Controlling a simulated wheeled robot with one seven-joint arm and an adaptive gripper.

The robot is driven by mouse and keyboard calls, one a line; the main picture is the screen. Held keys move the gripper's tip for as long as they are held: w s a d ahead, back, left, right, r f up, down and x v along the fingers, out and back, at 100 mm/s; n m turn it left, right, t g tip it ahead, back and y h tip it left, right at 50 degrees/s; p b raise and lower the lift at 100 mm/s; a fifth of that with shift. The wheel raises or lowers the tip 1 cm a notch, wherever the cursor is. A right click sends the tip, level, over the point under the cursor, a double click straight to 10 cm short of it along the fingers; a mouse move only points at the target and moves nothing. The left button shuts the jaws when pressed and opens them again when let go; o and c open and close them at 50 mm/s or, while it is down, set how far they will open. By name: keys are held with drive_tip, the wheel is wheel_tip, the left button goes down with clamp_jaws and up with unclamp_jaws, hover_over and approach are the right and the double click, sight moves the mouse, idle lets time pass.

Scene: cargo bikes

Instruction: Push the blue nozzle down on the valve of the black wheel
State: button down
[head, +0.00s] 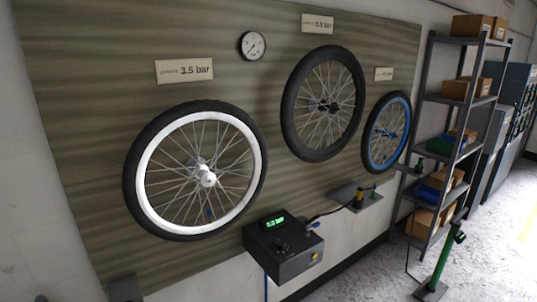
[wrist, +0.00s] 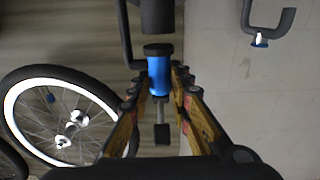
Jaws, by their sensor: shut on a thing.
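In the wrist view my gripper (wrist: 158,110) is shut on the blue nozzle (wrist: 158,75), which has black ends and sits between the two fingers. My gripper is not clearly seen in the head view. The black wheel (head: 287,122), with a black rim and tyre, hangs in the middle of the wall board in the head view. Its valve is too small to make out. In the wrist view the white-rimmed wheel (wrist: 20,85) is to the left of the nozzle, apart from it.
The white-rimmed wheel (head: 140,180) hangs left and a blue-rimmed wheel (head: 367,140) right. A black box with a green display (head: 284,262) stands below the wheels. A small ledge (head: 345,195) holds small items. A shelf rack (head: 432,90) and green floor pump (head: 440,268) stand right.

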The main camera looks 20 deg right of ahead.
drive_tip(key=shift+v, duration=2.55)
